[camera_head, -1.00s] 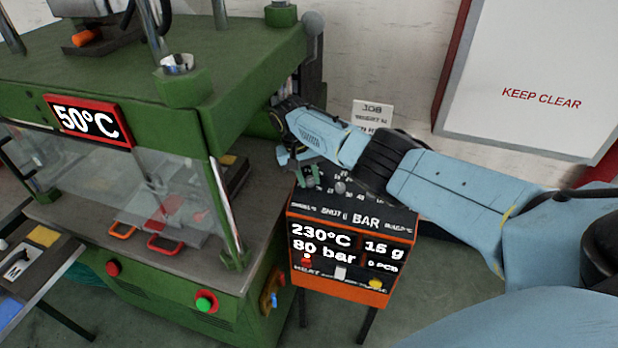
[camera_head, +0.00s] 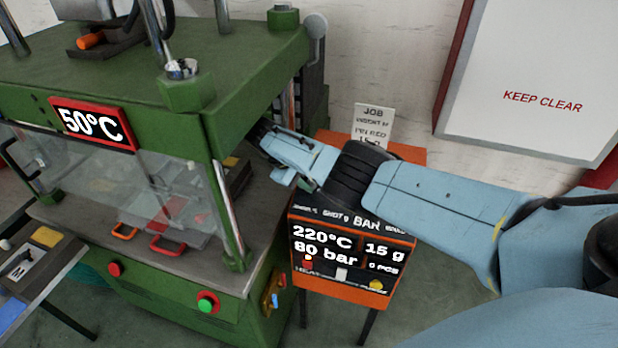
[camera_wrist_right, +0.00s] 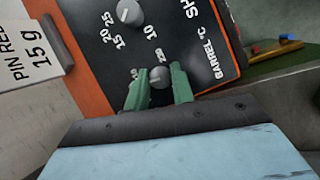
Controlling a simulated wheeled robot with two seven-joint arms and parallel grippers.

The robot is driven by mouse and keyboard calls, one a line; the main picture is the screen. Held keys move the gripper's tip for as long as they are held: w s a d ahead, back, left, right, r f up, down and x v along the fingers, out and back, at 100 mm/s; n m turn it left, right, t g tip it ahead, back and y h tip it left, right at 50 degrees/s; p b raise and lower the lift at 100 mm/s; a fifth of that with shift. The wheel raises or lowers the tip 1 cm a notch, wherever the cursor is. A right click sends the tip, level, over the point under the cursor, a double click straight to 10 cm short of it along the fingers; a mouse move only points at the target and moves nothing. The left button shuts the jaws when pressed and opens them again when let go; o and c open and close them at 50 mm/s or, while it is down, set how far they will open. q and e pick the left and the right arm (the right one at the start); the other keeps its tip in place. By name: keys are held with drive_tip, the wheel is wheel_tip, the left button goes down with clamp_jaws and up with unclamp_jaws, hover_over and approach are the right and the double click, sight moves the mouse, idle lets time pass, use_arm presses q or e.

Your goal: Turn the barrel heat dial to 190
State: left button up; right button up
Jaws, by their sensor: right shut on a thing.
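The orange injection unit (camera_head: 340,292) has a black display reading 220°C, 80 bar, 15 g and 0 PCS. Its barrel heat dial (camera_wrist_right: 158,74) is a small grey knob beside the "BARREL °C" label in the right wrist view. My right gripper (camera_wrist_right: 160,82) is shut on this dial, with one green finger on each side of it. In the head view my right wrist and forearm cover the dials and the fingers. My left gripper is not in view.
A second grey dial (camera_wrist_right: 130,12) sits close to the held one. The green press (camera_head: 215,130), with a 50°C display, stands to the left of my right wrist. A white job card (camera_head: 372,124) stands behind the unit.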

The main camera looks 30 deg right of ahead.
drive_tip(key=shift+n, duration=0.5)
drive_tip(key=o, duration=1)
